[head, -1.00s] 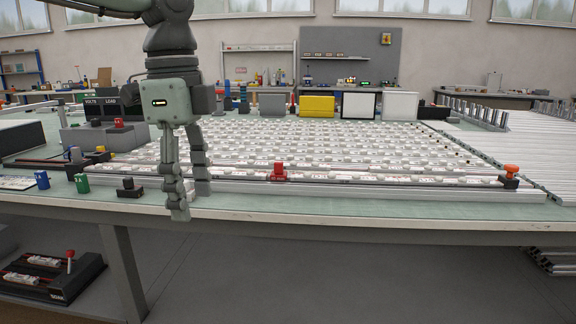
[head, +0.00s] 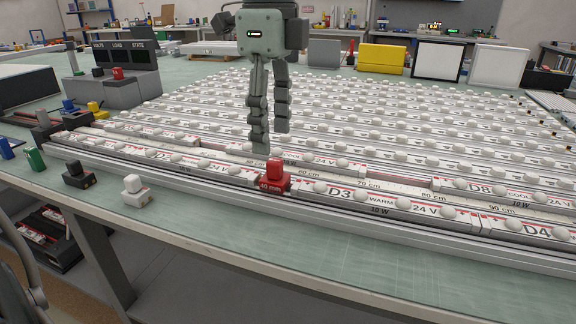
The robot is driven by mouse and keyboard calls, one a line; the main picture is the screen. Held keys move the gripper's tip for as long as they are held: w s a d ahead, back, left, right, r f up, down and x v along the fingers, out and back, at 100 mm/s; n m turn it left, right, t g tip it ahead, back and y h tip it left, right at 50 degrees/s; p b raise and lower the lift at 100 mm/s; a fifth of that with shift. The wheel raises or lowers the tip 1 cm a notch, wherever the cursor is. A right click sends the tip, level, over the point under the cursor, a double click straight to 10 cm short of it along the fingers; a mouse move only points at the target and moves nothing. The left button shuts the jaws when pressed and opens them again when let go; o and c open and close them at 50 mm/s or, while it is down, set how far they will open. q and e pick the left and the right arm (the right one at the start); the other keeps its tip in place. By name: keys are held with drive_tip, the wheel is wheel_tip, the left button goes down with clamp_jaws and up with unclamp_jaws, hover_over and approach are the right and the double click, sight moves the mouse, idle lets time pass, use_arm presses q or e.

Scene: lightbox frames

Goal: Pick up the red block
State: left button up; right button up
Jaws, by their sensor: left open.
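The red block (head: 272,182) has a raised knob on top and small lettering on its front. It sits on the front rail of the light-strip panel (head: 400,203), beside the strip marked D3. My left gripper (head: 270,139) points down just above and behind the block in the head view. Its two fingers are apart with nothing between them. The nearer fingertip is close to the block's knob; I cannot tell whether they touch. My right gripper is not in view.
A white block (head: 135,191) and a black block (head: 78,174) stand on the table in front of the rail. A grey console (head: 120,90) stands at the left. Rows of white-knobbed strips fill the tabletop behind the block. The table's front strip (head: 300,245) is clear.

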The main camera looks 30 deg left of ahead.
sight(271, 160)
use_arm(q)
drive_tip(key=f, duration=0.5)
drive_tip(key=shift+s+f+p, duration=0.25)
drive_tip(key=shift+f+p, duration=0.05)
drive_tip(key=shift+f, duration=0.6)
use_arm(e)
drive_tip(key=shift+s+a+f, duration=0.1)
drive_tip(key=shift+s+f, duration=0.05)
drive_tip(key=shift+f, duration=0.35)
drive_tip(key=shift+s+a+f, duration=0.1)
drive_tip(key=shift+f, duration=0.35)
use_arm(q)
drive_tip(key=c, duration=1.1)
clamp_jaws()
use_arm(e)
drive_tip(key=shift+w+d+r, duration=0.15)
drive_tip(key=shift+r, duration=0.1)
use_arm(q)
drive_tip(key=shift+w+r, duration=0.1)
